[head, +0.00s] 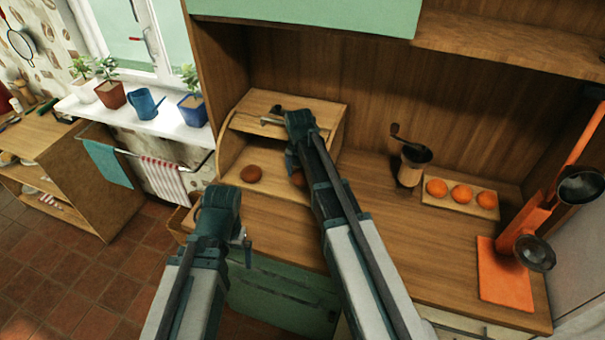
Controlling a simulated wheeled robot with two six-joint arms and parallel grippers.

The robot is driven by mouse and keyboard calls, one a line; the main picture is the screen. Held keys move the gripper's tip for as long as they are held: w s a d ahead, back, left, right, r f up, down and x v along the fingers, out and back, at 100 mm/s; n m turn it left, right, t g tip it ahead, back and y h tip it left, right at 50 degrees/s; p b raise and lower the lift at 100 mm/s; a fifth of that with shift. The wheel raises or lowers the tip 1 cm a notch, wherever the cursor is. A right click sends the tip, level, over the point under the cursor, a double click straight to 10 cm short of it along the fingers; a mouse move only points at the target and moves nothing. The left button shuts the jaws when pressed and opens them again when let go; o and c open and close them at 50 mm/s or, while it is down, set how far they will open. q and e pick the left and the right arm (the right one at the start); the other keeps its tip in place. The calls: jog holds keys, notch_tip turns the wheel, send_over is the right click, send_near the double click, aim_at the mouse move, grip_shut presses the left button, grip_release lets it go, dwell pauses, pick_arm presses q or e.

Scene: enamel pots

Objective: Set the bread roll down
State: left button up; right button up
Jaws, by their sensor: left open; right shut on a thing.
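A brown bread roll (251,174) sits inside the open front of the wooden bread box (228,152). A second roll (298,179) is there too, partly hidden by my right arm. My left gripper (245,242) is open and empty, in front of the counter edge.
A coffee grinder (412,163) stands left of the board. An orange stand (510,268) with dark pans is at the right end. The counter between them and my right arm is clear. A windowsill (120,118) with pots is at left.

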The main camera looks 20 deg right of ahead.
aim_at(301, 178)
jog(key=o, duration=1)
jog(key=shift+f, duration=0.1)
jog(key=shift+o, duration=0.2)
notch_tip(301, 178, up, 13)
jog(key=s+p, duration=0.1)
jog(key=p, duration=1.2)
jog(key=shift+a, duration=0.45)
jog(key=shift+s, duration=0.1)
jog(key=f+b, duration=0.8)
jog(key=w+d+f+b, duration=0.1)
jog(key=f+b, duration=0.3)
jog(key=shift+w+f+b, duration=0.1)
jog(key=shift+f+b, duration=0.25)
jog(key=shift+f, duration=0.05)
jog(key=shift+r, duration=0.2)
